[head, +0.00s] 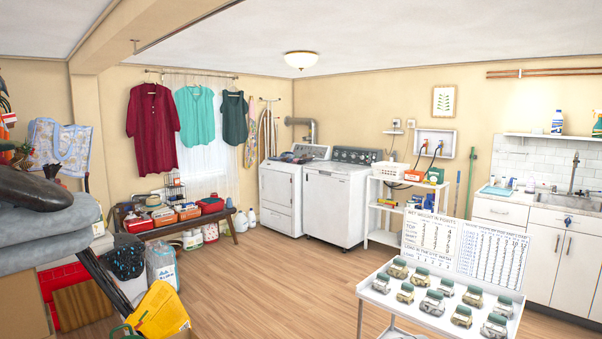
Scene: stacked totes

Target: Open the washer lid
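Two white laundry machines stand side by side at the back of the room. The right one, which looks like the washer (331,210), has a plain front and a dark control panel (356,155) along its back edge. Its lid (338,171) looks shut, lying flat on top. The left machine (280,199) has a panel on its front and dark items (297,157) on its top. My gripper is not in view.
A white shelf cart (373,236) stands right of the washer. The wooden floor (265,290) between is clear.

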